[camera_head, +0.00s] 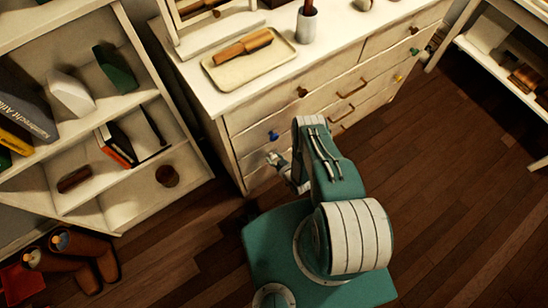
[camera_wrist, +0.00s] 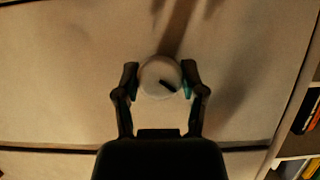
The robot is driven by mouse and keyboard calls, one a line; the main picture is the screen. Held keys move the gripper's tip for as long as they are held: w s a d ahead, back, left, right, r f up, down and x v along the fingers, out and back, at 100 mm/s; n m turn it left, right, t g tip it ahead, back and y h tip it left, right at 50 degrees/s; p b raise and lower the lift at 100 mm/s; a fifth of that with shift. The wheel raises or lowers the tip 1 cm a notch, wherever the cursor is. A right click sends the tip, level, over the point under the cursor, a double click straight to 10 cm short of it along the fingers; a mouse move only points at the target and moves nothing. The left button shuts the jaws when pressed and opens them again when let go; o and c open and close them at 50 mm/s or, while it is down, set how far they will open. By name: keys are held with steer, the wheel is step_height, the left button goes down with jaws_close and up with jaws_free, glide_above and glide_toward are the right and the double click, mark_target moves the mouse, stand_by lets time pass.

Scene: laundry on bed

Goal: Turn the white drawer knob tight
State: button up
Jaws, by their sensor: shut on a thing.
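The white drawer knob (camera_wrist: 161,76) sits on a pale drawer front (camera_wrist: 60,90) in the wrist view. It is round and has a short dark mark on its face, slanting down to the right. My gripper (camera_wrist: 160,82) has one dark finger on each side of the knob and is shut on it. In the head view my gripper (camera_head: 278,160) is at the lower left of the white dresser (camera_head: 240,185), against its front. The knob cannot be made out there.
A blue knob (camera_head: 273,135) is just above my gripper. Other drawers carry brown, yellow and green knobs and bar handles. A tray with a brush (camera_head: 243,47) and a cup (camera_head: 307,25) stand on top. A shelf (camera_head: 130,190) and boots (camera_head: 80,250) are at left.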

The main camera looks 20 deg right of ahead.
steer(key=shift+w+m+y, duration=0.15)
steer(key=shift+m+y, duration=0.55)
steer(key=shift+m, duration=0.3)
steer(key=o, duration=1.1)
steer(key=shift+o, duration=0.2)
steer(key=v, duration=0.7)
steer(key=shift+d+r, duration=0.15)
